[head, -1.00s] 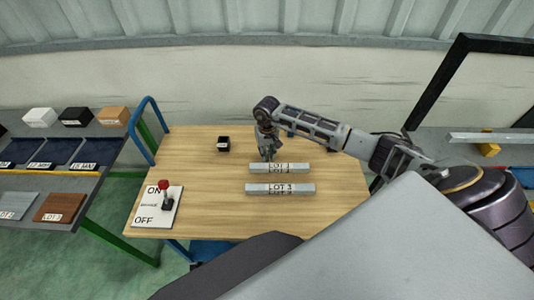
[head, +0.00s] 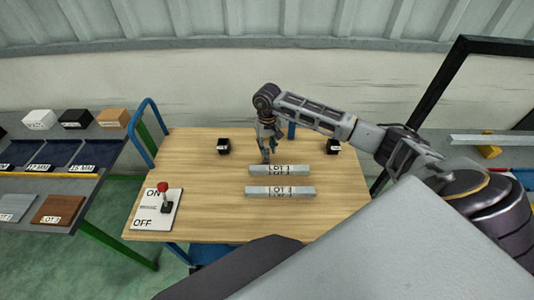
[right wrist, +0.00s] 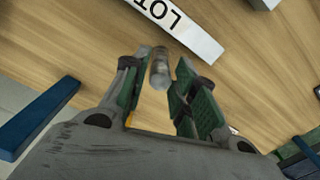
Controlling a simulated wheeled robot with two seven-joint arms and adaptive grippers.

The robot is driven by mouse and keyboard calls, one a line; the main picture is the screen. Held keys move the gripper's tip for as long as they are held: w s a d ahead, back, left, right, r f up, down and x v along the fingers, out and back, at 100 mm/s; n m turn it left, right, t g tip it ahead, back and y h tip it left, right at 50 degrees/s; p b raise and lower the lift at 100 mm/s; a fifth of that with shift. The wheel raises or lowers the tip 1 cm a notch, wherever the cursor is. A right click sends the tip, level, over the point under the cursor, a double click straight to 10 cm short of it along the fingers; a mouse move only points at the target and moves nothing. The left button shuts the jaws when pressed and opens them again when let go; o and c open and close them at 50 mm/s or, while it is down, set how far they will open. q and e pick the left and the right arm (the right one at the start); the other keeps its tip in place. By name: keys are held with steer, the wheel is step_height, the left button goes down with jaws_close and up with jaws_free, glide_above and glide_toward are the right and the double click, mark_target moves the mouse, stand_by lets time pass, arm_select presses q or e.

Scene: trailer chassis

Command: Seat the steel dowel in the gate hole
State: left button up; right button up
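My right gripper (head: 266,158) points down over the table, just behind the left end of the rear grey bar marked LOT 1 (head: 279,171). In the right wrist view a short grey steel dowel (right wrist: 159,68) sits between the fingertips (right wrist: 161,75), and the fingers look closed on it. A second grey bar marked LOT 3 (head: 280,192) lies in front of the first. The LOT bar also shows in the right wrist view (right wrist: 185,28). I cannot make out a gate hole in either view. My left gripper is not in view.
Small black blocks stand on the wooden table (head: 200,215), one at left (head: 223,146) and one at right (head: 334,146). An ON/OFF panel with a red-knobbed lever (head: 164,195) is front left. A shelf with trays (head: 45,152) is left; a black frame (head: 440,85) rises at right.

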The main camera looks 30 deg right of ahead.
step_height(320, 180, up, 5)
steer(key=shift+r+b, duration=0.2)
steer(key=shift+b, duration=0.2)
steer(key=shift+r, duration=0.7)
